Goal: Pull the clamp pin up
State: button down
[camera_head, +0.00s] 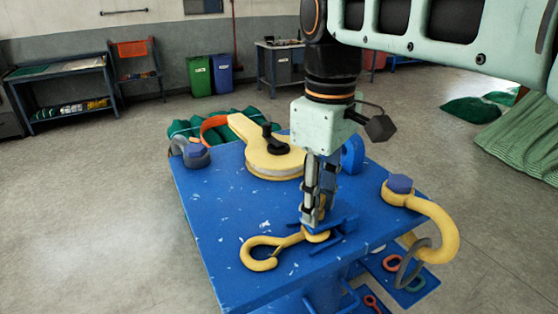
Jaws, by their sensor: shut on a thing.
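My gripper (312,220) points straight down over the front half of the blue table (225,225). Its fingers are shut at the blue clamp (345,222), which sits around the shank of a yellow hook (262,253). The clamp pin is hidden by the fingers, which close on it from above. The hook lies flat on the table, its open bend toward the left front and its shank running under my fingers.
A yellow pulley block (265,150) lies behind my gripper. A large yellow shackle (440,228) hangs over the right edge, and a grey shackle (190,152) sits at the back left corner. Coloured rings (393,262) lie on a lower shelf. The table's left front is clear.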

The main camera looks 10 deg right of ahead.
jog(key=shift+r+p, duration=1.4)
jog(key=shift+r, duration=0.4)
jog(key=shift+w, duration=0.15)
jog(key=c, duration=1.8)
grip_release()
jog(key=shift+c, duration=0.2)
jog(key=shift+o, duration=0.2)
notch_tip(320, 180, up, 12)
